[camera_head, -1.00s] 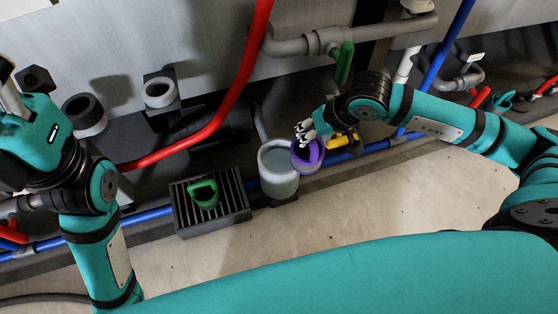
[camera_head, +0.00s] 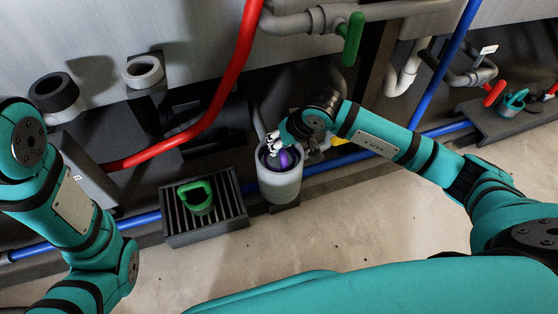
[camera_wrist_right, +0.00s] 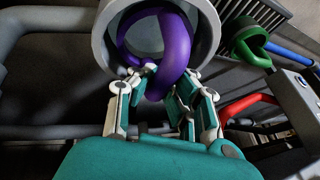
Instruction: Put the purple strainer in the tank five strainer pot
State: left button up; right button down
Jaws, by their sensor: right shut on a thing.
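The purple strainer (camera_head: 283,160) is inside the mouth of the light grey strainer pot (camera_head: 281,188), in the middle of the head view. In the right wrist view the strainer (camera_wrist_right: 177,48) shows as a purple ring with a handle, within the rim of the pot (camera_wrist_right: 99,42). My right gripper (camera_head: 274,146) is at the pot's rim, shut on the strainer's handle; its fingers also show in the right wrist view (camera_wrist_right: 155,92). How deep the strainer sits is partly hidden. My left arm is at the left edge; its gripper is out of the picture.
A green strainer (camera_head: 203,202) stands on a black slatted rack (camera_head: 232,212) left of the pot. A red pipe (camera_head: 225,95) and blue pipes run behind. A green valve handle (camera_head: 352,40) hangs above right. The concrete floor in front is clear.

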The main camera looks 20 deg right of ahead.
aim_at(271, 162)
jog(key=shift+f, duration=0.6)
jog(key=shift+f+b, duration=1.2)
jog(key=shift+f, duration=0.65)
jog(key=shift+f, duration=0.1)
jog(key=c, duration=1.3)
grip_release()
jog(key=shift+c, duration=0.2)
